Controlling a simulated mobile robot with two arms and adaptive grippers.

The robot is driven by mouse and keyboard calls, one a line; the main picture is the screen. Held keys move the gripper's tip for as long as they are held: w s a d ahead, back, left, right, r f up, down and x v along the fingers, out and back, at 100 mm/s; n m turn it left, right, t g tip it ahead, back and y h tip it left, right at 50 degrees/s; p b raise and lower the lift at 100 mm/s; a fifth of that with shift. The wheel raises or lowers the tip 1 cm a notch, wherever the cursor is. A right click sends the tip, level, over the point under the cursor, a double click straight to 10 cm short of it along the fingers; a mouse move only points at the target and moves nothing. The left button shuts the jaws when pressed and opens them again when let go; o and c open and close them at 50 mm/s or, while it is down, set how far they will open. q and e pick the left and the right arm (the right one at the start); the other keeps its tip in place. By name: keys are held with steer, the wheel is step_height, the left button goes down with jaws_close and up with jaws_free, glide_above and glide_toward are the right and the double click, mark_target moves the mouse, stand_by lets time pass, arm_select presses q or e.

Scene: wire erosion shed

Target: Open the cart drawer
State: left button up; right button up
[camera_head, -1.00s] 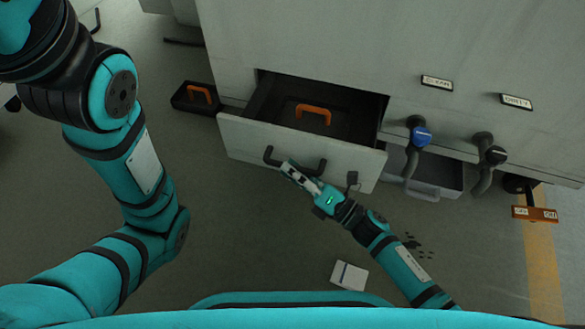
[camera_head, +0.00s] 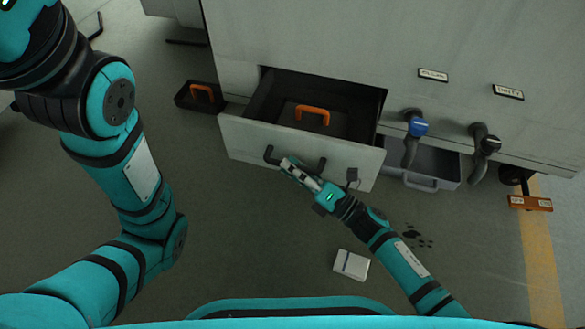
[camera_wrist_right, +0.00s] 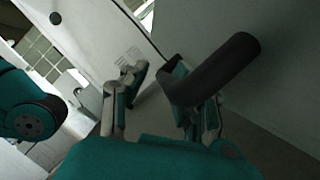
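The cart drawer (camera_head: 245,142) is pulled out of the grey cabinet (camera_head: 330,40), with its dark inside showing. An orange handle (camera_head: 312,109) lies within it. The drawer front has a dark bar handle (camera_head: 322,165). My right gripper (camera_head: 286,167) is at this handle. In the right wrist view my right gripper (camera_wrist_right: 150,85) has its fingers apart, and the handle (camera_wrist_right: 215,72) crosses at the right finger. I cannot tell whether they touch. My left arm (camera_head: 140,165) shows on the left, but its gripper is outside the picture.
A black case with an orange handle (camera_head: 202,93) stands on the floor left of the drawer. A lower grey bin (camera_head: 440,172) and hoses with blue (camera_head: 417,127) and black ends are at the right. A small white box (camera_head: 351,265) lies on the floor in front.

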steer(key=v, duration=1.2)
steer(key=shift+w, duration=0.1)
